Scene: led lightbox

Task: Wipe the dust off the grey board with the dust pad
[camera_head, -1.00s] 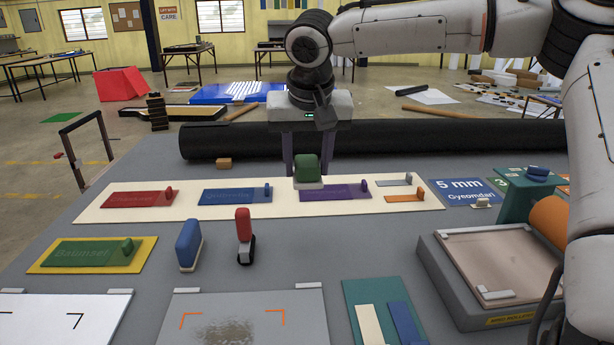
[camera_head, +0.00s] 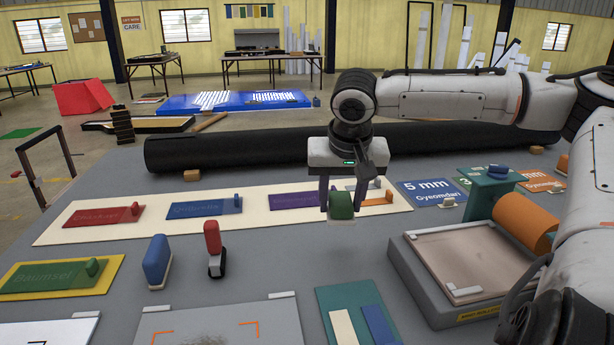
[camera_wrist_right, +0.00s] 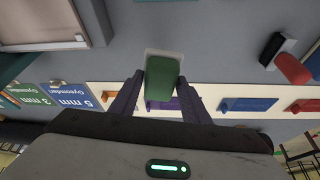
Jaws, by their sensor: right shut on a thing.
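My right gripper (camera_head: 341,203) is shut on a green pad with a pale base (camera_head: 341,207). The pad hangs in the air near the front edge of the cream strip, and it also shows between the fingers in the right wrist view (camera_wrist_right: 162,80). The grey board (camera_head: 175,324) lies at the bottom of the head view, with orange corner marks on it. A brownish dust patch (camera_head: 205,341) shows on the board, cut off by the frame's lower edge. The pad is apart from the board, behind it and to its right. My left gripper is not in view.
A raised grey box (camera_head: 412,268) stands farther right. The tabletop (camera_head: 300,262) between pad and board is clear.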

